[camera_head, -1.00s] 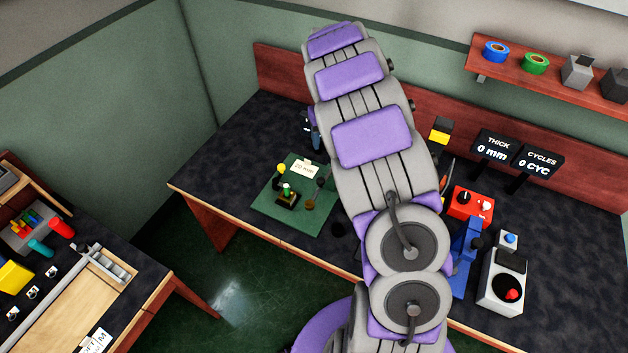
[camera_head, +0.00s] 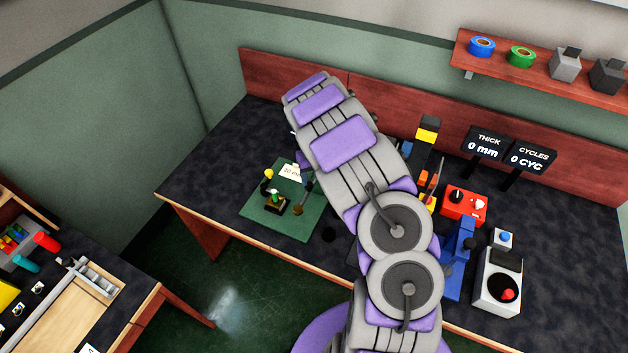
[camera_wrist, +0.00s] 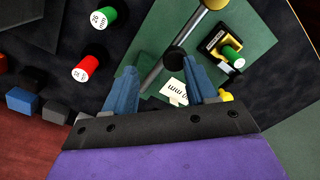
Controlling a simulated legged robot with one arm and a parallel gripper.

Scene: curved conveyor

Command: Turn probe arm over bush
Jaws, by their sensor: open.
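On the green mat (camera_head: 312,218) stands a small dark block with a green-topped piece, apparently the bush (camera_head: 277,201); it also shows in the wrist view (camera_wrist: 231,53). Contact with the rod cannot be told. My arm hides most of the gripper in the head view.
A "20 mm" card (camera_head: 291,172) lies on the mat. A red cylinder (camera_wrist: 87,68) and a green cylinder (camera_wrist: 103,18) stand left of my gripper in the wrist view. A red box (camera_head: 464,204), blue fixture (camera_head: 458,262) and white device (camera_head: 498,283) stand right of my arm.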

